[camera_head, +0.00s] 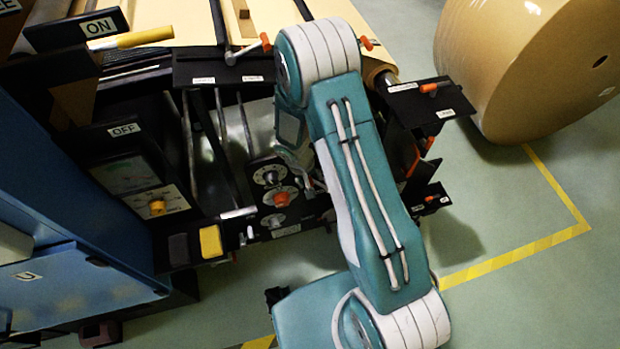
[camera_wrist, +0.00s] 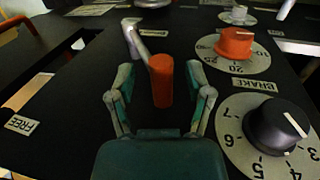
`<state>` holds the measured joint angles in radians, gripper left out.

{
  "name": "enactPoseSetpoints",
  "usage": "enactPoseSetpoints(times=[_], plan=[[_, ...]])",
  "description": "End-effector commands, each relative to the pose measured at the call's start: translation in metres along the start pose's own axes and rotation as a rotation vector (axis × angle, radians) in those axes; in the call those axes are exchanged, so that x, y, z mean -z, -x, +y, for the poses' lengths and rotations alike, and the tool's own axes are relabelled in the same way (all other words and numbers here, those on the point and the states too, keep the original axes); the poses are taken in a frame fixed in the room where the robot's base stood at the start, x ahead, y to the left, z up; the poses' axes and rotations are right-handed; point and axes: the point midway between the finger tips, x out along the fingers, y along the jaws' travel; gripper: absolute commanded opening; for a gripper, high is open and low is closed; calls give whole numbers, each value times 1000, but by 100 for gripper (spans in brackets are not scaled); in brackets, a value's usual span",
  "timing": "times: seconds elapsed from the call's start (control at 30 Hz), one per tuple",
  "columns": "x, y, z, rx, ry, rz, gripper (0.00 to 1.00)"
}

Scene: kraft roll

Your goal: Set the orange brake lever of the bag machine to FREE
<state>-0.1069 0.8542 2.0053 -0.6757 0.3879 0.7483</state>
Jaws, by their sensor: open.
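The brake lever shows in the wrist view as an orange cylindrical handle (camera_wrist: 162,82) on a bent silver rod (camera_wrist: 133,38). My gripper (camera_wrist: 163,90) is open, with one finger on each side of the orange handle. I cannot tell whether either finger touches it. The FREE label (camera_wrist: 22,124) lies on the black panel to the left, away from the handle. The BRAKE label (camera_wrist: 253,84) is to the right, between two dials. In the head view my arm covers the gripper and I cannot make out the brake lever.
An orange-knob dial (camera_wrist: 235,44) and a black-knob dial (camera_wrist: 277,126) stand close to the right of my gripper. The head view shows a dial panel (camera_head: 270,176), a yellow-handled ON/OFF lever (camera_head: 145,37), a large kraft roll (camera_head: 535,62) and clear green floor at right.

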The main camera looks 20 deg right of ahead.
Motion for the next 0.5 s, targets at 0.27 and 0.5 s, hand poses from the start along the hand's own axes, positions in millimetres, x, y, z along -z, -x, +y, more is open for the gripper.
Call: enactPoseSetpoints(times=[0.27, 0.5], plan=[[0, 0, 0, 0, 0, 1, 44], [0, -1, 0, 1, 0, 0, 0]])
